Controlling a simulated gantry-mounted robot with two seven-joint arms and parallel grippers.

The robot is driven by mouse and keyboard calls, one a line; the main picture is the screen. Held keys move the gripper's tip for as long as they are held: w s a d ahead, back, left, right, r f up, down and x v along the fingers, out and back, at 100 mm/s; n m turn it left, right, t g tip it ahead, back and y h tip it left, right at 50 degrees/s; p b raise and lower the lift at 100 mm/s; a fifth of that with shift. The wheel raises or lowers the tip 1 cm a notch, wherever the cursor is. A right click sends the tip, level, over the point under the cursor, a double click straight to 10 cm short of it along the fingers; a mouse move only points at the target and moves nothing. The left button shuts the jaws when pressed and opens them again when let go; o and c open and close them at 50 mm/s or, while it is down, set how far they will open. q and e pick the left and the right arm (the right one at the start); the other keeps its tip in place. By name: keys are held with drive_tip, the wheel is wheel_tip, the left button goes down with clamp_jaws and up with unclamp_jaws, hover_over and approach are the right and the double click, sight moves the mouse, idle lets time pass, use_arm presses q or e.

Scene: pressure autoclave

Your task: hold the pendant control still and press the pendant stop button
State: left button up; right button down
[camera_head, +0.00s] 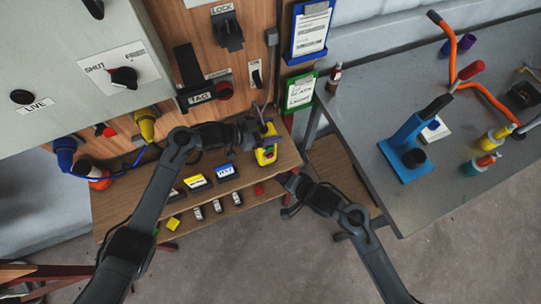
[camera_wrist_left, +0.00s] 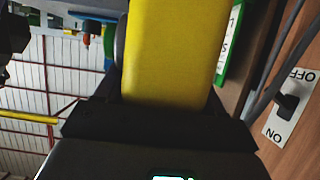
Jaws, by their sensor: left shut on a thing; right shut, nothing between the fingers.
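The yellow pendant control (camera_head: 265,157) hangs in front of the wooden panel, above the shelf's right end. It fills the upper middle of the left wrist view (camera_wrist_left: 172,55). My left gripper (camera_head: 263,134) is shut on the pendant's upper part. Its dark fingers (camera_wrist_left: 160,112) cross the yellow body in the left wrist view. The pendant's buttons are too small to tell apart in the head view, and the stop button cannot be made out. My right gripper (camera_head: 284,180) is shut and empty, just below and right of the pendant, apart from it.
A wooden shelf (camera_head: 130,205) holds several small boxes and tags. The grey bench (camera_head: 400,205) on the right carries a blue stand (camera_head: 405,150) and bottles. Blue and green clipboards hang above the pendant. An ON/OFF switch (camera_wrist_left: 288,103) shows at right in the wrist view.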

use_arm(q)
drive_tip(key=o, duration=1.4)
drive_tip(key=shift+o, duration=0.2)
drive_tip(key=shift+a, duration=0.1)
